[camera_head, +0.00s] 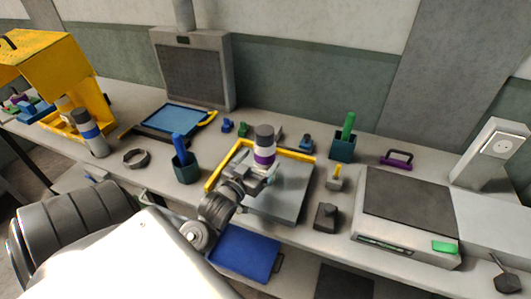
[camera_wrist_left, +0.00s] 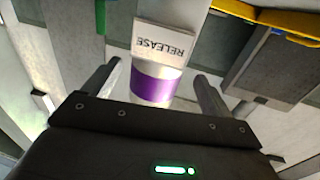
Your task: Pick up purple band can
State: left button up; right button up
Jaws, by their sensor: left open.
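The purple band can (camera_head: 264,156) has a dark grey top, a pale body and a purple band. It stands upright at the grey plate with a yellow edge (camera_head: 280,200) in the middle of the bench. My left gripper (camera_head: 257,172) is right at the can's near side and hides its lower part. In the left wrist view, the can (camera_wrist_left: 153,86) is between the two open fingers of the left gripper (camera_wrist_left: 157,72), with a gap visible on both sides. A white RELEASE label (camera_wrist_left: 160,43) shows just beyond the can. My right gripper is out of view.
A dark teal cup with a blue handle (camera_head: 186,168) stands left of the can, and another with a green handle (camera_head: 343,147) stands to the right. A blue-grey banded can (camera_head: 90,133) stands at far left. A scale-like box (camera_head: 408,233) fills the right. A blue tray (camera_head: 243,252) lies in front.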

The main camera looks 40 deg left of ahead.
pick_arm(q)
jog(key=shift+w+r, duration=0.1)
jog(key=shift+r, duration=0.1)
jog(key=shift+w+a+r+p, duration=0.1)
jog(key=shift+w+r+p, duration=0.2)
jog(key=shift+w+p, duration=0.25)
jog(key=shift+w+r+p, duration=0.25)
jog(key=shift+w+p, duration=0.15)
jog(key=shift+w, duration=0.2)
jog(key=shift+w+a+f, duration=0.1)
jog(key=shift+w+f, duration=0.05)
jog(key=shift+w, duration=0.5)
jog(key=shift+w+a+f, duration=0.1)
jog(key=shift+w, duration=0.5)
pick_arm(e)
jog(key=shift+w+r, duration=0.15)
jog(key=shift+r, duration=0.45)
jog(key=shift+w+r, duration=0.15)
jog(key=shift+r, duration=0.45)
pick_arm(q)
jog(key=shift+c, duration=0.5)
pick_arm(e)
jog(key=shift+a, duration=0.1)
pick_arm(q)
jog(key=c, duration=1)
jog(key=shift+c, duration=0.2)
jog(key=shift+r, duration=0.1)
